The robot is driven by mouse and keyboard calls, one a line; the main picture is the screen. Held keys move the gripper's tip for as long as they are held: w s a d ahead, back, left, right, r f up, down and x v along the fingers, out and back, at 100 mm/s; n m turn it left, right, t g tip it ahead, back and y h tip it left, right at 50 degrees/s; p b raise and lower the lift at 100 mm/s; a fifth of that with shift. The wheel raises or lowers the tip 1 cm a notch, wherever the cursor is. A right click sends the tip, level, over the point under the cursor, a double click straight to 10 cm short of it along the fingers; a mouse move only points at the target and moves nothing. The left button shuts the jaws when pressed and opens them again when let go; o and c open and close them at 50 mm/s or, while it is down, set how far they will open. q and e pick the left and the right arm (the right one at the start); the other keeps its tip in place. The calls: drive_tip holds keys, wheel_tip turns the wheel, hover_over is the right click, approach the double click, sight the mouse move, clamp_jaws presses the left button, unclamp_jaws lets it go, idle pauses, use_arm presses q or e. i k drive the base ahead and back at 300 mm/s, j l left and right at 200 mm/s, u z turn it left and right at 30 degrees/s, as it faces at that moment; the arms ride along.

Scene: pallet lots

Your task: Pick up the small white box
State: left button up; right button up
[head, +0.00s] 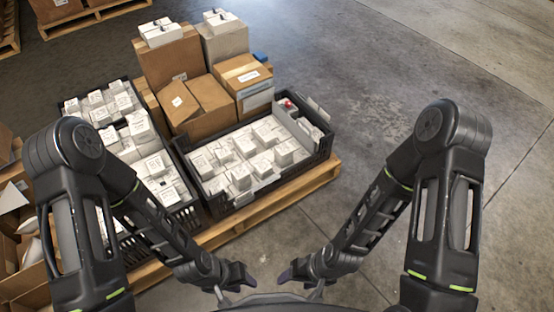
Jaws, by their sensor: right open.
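Many small white boxes lie in black crates on a wooden pallet, and I cannot tell which one is meant. One small white box (284,152) is near the middle of the right crate (262,189). More white boxes (152,166) fill the left crate (201,212). My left gripper (222,297) is low at the bottom edge, partly cut off, and its jaws are unclear. My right gripper (317,292) is beside it, low and open, with nothing seen in it. Both are in front of the pallet, apart from the boxes.
The pallet edge (270,200) faces me. Open cartons (25,275) stand at the lower left. The concrete floor (385,75) on the right is clear.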

sight(262, 169)
drive_tip(key=i+u, duration=0.65)
drive_tip(key=u, duration=0.15)
drive_tip(key=i+l+u, duration=0.25)
drive_tip(key=u, duration=0.15)
drive_tip(key=i, duration=0.05)
